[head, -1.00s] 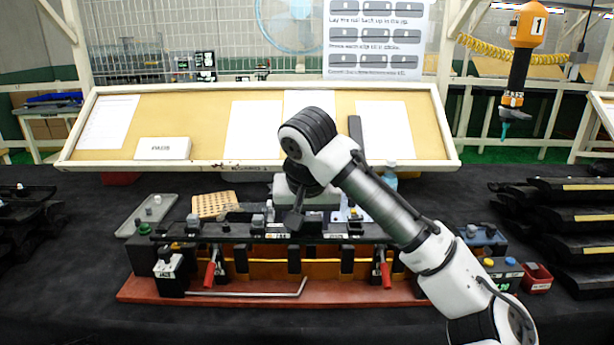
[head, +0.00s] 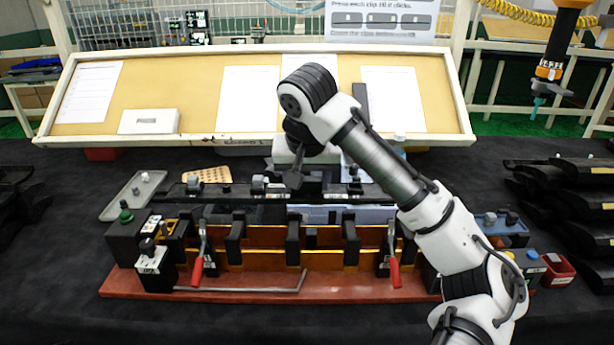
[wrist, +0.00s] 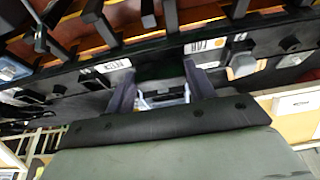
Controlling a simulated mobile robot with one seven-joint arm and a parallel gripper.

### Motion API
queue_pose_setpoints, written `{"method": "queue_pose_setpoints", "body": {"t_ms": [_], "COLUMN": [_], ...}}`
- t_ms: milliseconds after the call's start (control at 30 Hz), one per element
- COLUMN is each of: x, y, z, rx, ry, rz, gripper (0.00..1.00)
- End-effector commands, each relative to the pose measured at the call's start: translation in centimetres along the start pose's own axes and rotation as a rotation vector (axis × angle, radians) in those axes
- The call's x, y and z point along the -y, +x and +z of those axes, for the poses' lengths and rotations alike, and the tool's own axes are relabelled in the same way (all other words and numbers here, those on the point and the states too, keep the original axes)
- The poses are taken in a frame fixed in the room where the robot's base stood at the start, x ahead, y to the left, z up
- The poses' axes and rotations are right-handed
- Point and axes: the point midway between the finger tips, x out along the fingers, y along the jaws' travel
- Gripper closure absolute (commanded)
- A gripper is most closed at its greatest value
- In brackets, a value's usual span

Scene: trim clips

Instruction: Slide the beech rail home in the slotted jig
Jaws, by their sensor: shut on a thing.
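A long dark rail (head: 235,189), black rather than beech-coloured, carries several small grey and black clips and white labels. My gripper (head: 298,180) is shut on it near the middle, with its fingertips partly hidden in the head view. In the wrist view the rail (wrist: 255,45) crosses at a slant by my gripper's fingers (wrist: 160,88). The slotted jig (head: 310,258) has a red-brown base, upright black posts and yellow-edged strips. The rail appears behind and above the post tops, apart from them in the head view. The jig's slots are partly hidden by its posts.
Red-handled clamps (head: 198,268) stand at the jig's front, with a grey rod (head: 245,290) between. A grey tray (head: 118,207) lies left, and a red bin (head: 558,270) right. A tilted board (head: 200,100) stands behind. Dark parts are stacked far right (head: 580,200).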

Motion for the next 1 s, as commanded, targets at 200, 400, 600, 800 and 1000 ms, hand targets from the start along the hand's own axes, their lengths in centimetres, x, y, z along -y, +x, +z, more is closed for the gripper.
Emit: {"method": "queue_pose_setpoints", "body": {"t_ms": [200, 400, 600, 800, 1000], "x": [0.0, 0.0, 0.0, 0.0, 0.0], "y": [1.3, 2.8, 4.3, 5.7, 7.0], "z": [0.7, 1.3, 1.9, 2.5, 3.0], "rx": [0.002, 0.002, 0.002, 0.002, 0.001], "ry": [0.000, 0.000, 0.000, 0.000, 0.000], "rz": [0.002, 0.001, 0.002, 0.001, 0.002], "gripper": [0.78, 0.78, 0.78, 0.78, 0.78]}}
